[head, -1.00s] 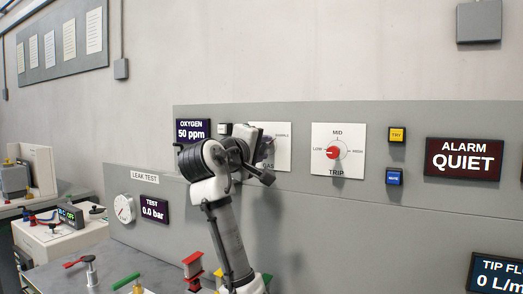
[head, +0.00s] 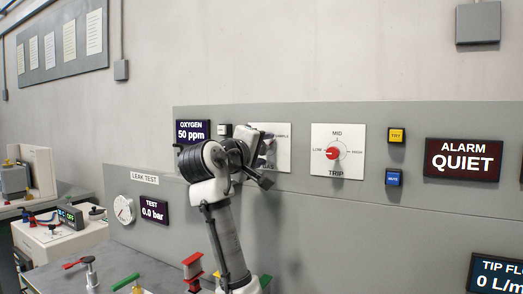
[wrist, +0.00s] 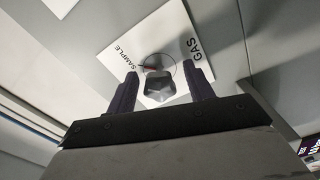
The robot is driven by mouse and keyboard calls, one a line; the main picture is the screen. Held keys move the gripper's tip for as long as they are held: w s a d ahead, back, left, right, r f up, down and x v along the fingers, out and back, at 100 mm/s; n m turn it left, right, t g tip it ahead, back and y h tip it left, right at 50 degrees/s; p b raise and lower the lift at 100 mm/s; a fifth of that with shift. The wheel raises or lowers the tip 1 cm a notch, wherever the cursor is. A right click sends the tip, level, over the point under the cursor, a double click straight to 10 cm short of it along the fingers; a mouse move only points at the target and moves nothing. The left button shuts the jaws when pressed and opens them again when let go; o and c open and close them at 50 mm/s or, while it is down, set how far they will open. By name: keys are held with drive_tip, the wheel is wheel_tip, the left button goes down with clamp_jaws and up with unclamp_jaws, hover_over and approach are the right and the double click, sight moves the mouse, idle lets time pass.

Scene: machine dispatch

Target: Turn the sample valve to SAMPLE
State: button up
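The sample valve is a dark faceted knob (wrist: 160,88) on a white plate (wrist: 180,25) marked SAMPLE and GAS. A short red mark shows at the knob's edge on the SAMPLE side; its exact pointing is hard to read. In the wrist view my gripper (wrist: 161,76) is open, with one dark finger on each side of the knob and gaps visible between.
The OXYGEN display (head: 193,131) left of my gripper reads 50 ppm. The TRIP dial (head: 338,152) is just right of the valve plate. TRY (head: 397,135) and MUTE (head: 393,177) buttons and an ALARM QUIET display (head: 463,159) are farther right. A bench with red and green handles lies below.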

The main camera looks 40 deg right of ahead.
drive_tip(key=b+v, duration=0.4)
drive_tip(key=v, duration=1)
drive_tip(key=shift+f, duration=0.1)
